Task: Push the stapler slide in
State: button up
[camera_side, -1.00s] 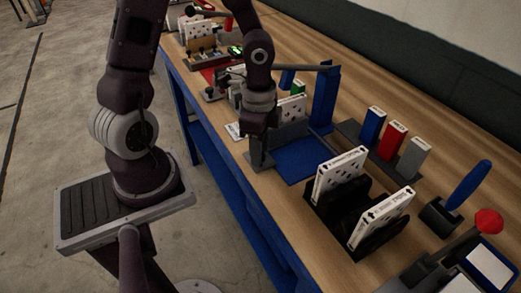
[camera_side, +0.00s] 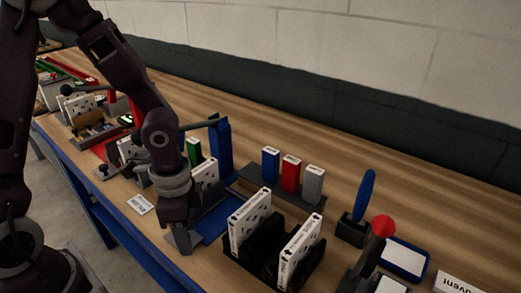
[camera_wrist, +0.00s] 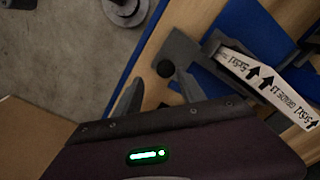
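The stapler stands mid-bench in the side view, with a blue upright (camera_side: 221,148), a dark lever arm and a blue base plate (camera_side: 216,222). A white printed box (camera_side: 206,173) stands at it, partly hidden by my wrist. My gripper (camera_side: 180,243) points down at the front edge of the base, by a grey part of the slide. It hides much of the slide, and I cannot tell whether they touch. In the wrist view, the blue plate (camera_wrist: 262,28), a grey bracket (camera_wrist: 178,55) and the white box (camera_wrist: 265,78) lie beyond my gripper's dark body.
Two white boxes (camera_side: 250,220) stand in a black rack (camera_side: 262,258) close to the right. Blue, red and grey small boxes (camera_side: 290,173) stand behind. A blue-handled tool (camera_side: 365,195) and a red-knobbed lever (camera_side: 382,227) are farther right. A white label (camera_side: 140,204) lies left.

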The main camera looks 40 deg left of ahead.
jog(key=w+d+r+n, duration=0.4)
jog(key=d+r, duration=0.2)
jog(key=r, duration=0.4)
jog(key=w+d+r+n, duration=0.5)
jog(key=d+r, duration=0.1)
jog(key=r, duration=0.4)
jog(key=shift+w+d+r, duration=0.25)
jog(key=shift+a+f, duration=0.1)
jog(key=s+a+f+m, duration=0.3)
jog(key=a+f, duration=0.1)
jog(key=s+a+f+m, duration=0.3)
jog(key=a+f, duration=0.2)
jog(key=s+a+f+m, duration=0.2)
jog(key=s+a+f, duration=0.1)
jog(key=a+f, duration=0.2)
jog(key=shift+s+m, duration=0.15)
jog(key=shift+m, duration=0.25)
notch_tip(320, 180, down, 7)
jog(key=shift+s+f, duration=0.1)
grip_shut()
